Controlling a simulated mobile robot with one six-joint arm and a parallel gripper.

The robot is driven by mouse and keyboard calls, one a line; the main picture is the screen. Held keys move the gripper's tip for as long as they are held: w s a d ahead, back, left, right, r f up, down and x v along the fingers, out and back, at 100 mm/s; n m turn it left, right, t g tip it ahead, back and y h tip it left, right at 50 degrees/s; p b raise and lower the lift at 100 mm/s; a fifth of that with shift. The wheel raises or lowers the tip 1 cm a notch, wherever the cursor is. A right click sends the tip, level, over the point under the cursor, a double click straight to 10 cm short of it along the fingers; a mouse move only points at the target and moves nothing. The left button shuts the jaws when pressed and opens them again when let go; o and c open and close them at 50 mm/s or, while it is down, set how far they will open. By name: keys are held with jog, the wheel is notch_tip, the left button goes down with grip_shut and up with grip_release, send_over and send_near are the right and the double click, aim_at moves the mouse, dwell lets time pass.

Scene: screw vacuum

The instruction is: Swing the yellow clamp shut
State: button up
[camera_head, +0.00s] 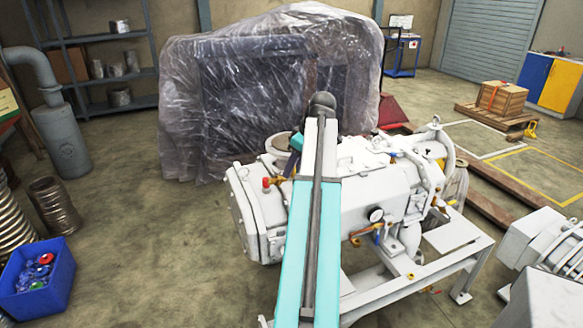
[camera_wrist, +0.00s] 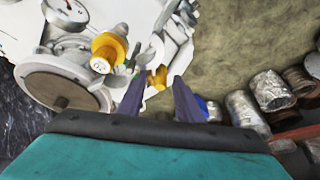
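In the wrist view my gripper (camera_wrist: 157,82) has its two dark purple fingers spread apart. A small yellow-orange piece (camera_wrist: 158,76) shows in the gap between the fingertips, seemingly the yellow clamp or part of it; I cannot tell whether a finger touches it. A larger yellow cap (camera_wrist: 107,50) with printed marks sits on the white vacuum pump to the left of the fingers. In the head view my gripper (camera_head: 291,163) is at the left part of the white vacuum pump (camera_head: 375,190), partly hidden by my arm. The clamp is not discernible there.
A round flange (camera_wrist: 65,95) and a gauge (camera_wrist: 67,10) are left of my gripper in the wrist view. Metal canisters (camera_wrist: 270,90) stand at right. In the head view, a plastic-wrapped machine (camera_head: 230,100) stands behind; a blue bin (camera_head: 38,280) is on the floor at left.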

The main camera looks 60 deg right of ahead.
grip_shut()
jog(key=shift+a, duration=0.15)
dwell(0.4)
